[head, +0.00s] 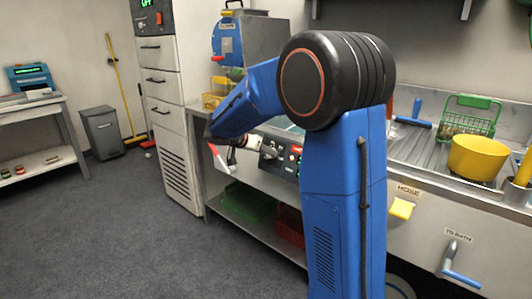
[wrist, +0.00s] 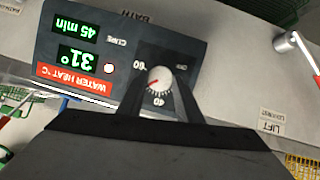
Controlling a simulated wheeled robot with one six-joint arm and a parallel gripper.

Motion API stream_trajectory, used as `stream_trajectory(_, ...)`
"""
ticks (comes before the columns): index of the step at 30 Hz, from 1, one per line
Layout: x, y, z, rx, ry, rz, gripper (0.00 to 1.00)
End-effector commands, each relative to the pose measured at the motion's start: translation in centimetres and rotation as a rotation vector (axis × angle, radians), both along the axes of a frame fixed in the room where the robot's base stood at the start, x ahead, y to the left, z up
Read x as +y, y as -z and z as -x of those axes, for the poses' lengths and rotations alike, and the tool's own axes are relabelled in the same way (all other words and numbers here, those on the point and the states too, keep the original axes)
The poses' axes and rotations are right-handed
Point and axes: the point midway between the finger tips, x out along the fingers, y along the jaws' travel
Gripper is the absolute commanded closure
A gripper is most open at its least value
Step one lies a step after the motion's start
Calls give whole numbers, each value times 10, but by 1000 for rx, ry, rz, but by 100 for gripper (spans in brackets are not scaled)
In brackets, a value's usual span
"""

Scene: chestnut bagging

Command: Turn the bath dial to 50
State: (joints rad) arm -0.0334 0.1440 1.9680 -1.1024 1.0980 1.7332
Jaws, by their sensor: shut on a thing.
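The bath dial (wrist: 158,78) is a round whitish knob with a scale around it, on a dark control panel (wrist: 110,40). The panel appears upside down in the wrist view. A 40 shows on the scale close to my gripper; other marks are partly hidden. My gripper (wrist: 160,84) has its two fingers at the dial, shut on it.
A lever (wrist: 300,45) by a LIFT label sits beside the panel. A yellow bowl (head: 478,158) and green basket (head: 468,117) stand on the steel counter at right. A yellow hose handle (head: 402,208) and bath lever (head: 459,264) project from its front.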

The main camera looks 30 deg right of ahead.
Motion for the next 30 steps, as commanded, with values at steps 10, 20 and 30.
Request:
stream_trajectory(10, 0, 2, 1, 3, 1, -1, 56)
stream_trajectory(20, 0, 0, 0, 2, 0, 0, 49)
stream_trajectory(30, 33, -24, 8, 0, -4, 0, 49)
